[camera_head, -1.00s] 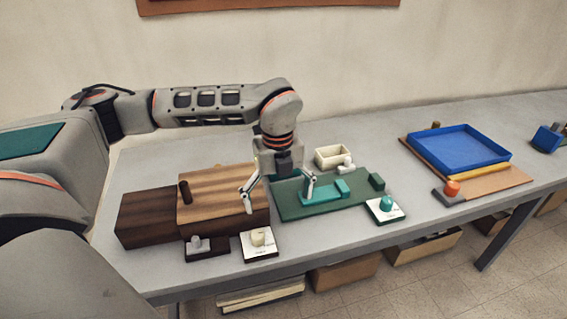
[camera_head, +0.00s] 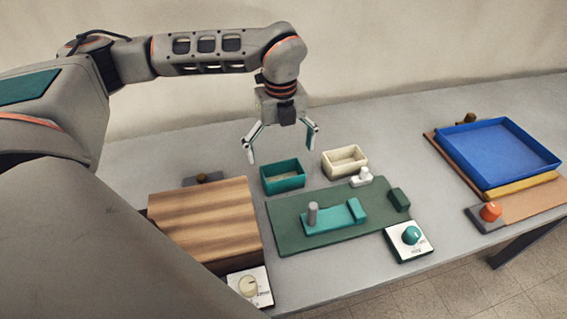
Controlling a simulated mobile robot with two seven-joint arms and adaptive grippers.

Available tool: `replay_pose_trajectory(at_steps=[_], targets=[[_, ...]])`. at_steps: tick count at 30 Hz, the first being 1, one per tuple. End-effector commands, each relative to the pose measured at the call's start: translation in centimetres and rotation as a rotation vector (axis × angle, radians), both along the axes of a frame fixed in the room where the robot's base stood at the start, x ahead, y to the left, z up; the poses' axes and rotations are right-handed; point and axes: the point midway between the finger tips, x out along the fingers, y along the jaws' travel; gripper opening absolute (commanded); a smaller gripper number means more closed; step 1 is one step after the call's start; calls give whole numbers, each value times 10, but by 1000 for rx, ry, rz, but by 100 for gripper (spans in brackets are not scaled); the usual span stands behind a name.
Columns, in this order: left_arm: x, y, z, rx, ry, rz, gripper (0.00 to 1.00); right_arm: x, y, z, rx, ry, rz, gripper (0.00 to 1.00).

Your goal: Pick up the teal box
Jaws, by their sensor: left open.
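The teal box (camera_head: 283,181) is a small open-topped box standing on the grey table, just behind the green board. My left gripper (camera_head: 281,149) points down above it, fingers spread wide and empty. One finger shows to the left of the box and the other to its right, with the fingertips above its rim as far as I can tell. The box's front wall and part of its inside show. My right gripper is not in view.
A cream box (camera_head: 345,164) stands right of the teal box. The green board (camera_head: 290,238) carries a teal slider with a grey peg. A wooden block (camera_head: 205,212) lies left. A blue tray (camera_head: 497,151) sits far right. Table behind the boxes is clear.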

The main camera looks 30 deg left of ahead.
Motion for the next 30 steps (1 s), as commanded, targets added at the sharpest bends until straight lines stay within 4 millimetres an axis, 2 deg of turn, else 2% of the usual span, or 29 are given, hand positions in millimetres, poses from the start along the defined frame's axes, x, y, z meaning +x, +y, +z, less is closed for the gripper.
replay_pose_trajectory(at_steps=[4,11,21,30], targets=[[-1,0,-6,0,2,-1,96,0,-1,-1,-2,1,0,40],[0,-1,-29,0,3,-1,96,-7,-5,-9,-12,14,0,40],[1,-2,-73,0,2,0,96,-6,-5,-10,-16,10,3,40],[2,-3,-78,0,0,-1,96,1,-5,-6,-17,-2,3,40]])
